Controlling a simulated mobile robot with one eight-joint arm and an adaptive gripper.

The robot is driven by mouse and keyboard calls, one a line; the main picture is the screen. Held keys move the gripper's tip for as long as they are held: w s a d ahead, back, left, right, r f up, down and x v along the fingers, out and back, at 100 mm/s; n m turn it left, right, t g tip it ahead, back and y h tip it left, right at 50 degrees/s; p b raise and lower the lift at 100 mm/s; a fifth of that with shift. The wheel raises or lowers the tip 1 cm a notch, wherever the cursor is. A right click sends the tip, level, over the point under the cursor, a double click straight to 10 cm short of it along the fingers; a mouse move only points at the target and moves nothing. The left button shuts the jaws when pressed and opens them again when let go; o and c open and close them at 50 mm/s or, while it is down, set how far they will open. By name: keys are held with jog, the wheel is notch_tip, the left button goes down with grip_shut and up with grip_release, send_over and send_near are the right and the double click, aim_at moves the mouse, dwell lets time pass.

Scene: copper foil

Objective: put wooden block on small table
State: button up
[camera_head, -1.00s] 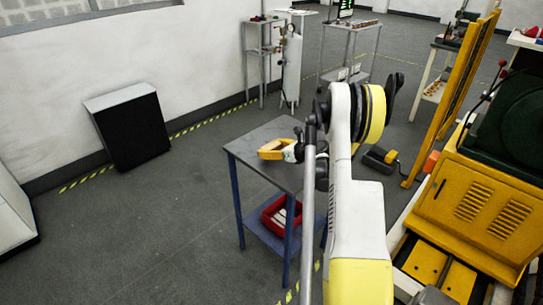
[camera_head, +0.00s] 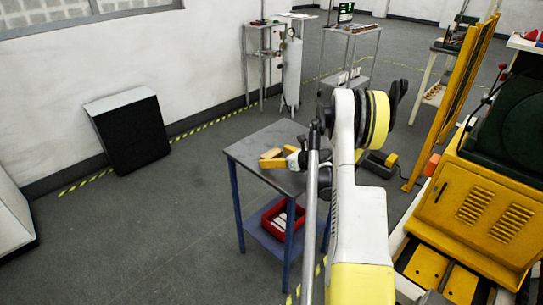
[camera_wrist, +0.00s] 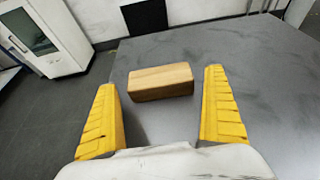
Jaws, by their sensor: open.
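The wooden block (camera_wrist: 161,82) lies on the grey top of the small table (camera_wrist: 250,60), near its edge, in the wrist view. My gripper (camera_wrist: 165,88) is open, with one yellow finger to the left of the block and one to the right. The fingers look apart from the block, which sits ahead near their tips. In the head view my gripper (camera_head: 271,158) is over the small table (camera_head: 258,140), which has blue legs. The block is hard to tell from the yellow fingers there.
A red bin (camera_head: 283,217) stands on the table's lower shelf. A black slanted panel (camera_head: 132,132) leans near the wall. A yellow machine (camera_head: 480,205) stands at the right. Most of the tabletop and the floor to its left are clear.

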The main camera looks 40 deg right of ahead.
jog(key=p+v, duration=0.2)
jog(key=v, duration=0.8)
jog(key=shift+r+p, duration=0.1)
jog(key=shift+p, duration=0.3)
jog(key=a+r+n+g, duration=0.2)
jog(key=a+r+n, duration=0.35)
jog(key=a, duration=0.35)
jog(key=a+r+n+g+y, duration=0.1)
jog(key=a+r+n, duration=0.45)
jog(key=a, duration=0.35)
jog(key=a+r+n+g, duration=0.2)
jog(key=a+r+n, duration=0.3)
jog(key=a, duration=0.4)
jog(key=s+a+r+n+h, duration=0.1)
jog(key=s+a+n, duration=0.6)
jog(key=s+n, duration=0.2)
jog(key=s+a+n+g+h, duration=0.1)
jog(key=s+a+n, duration=0.6)
jog(key=s+n, duration=0.3)
jog(key=shift+s+a+r, duration=0.25)
jog(key=shift+a+r, duration=0.05)
jog(key=shift+r, duration=0.1)
jog(key=shift+d, duration=0.1)
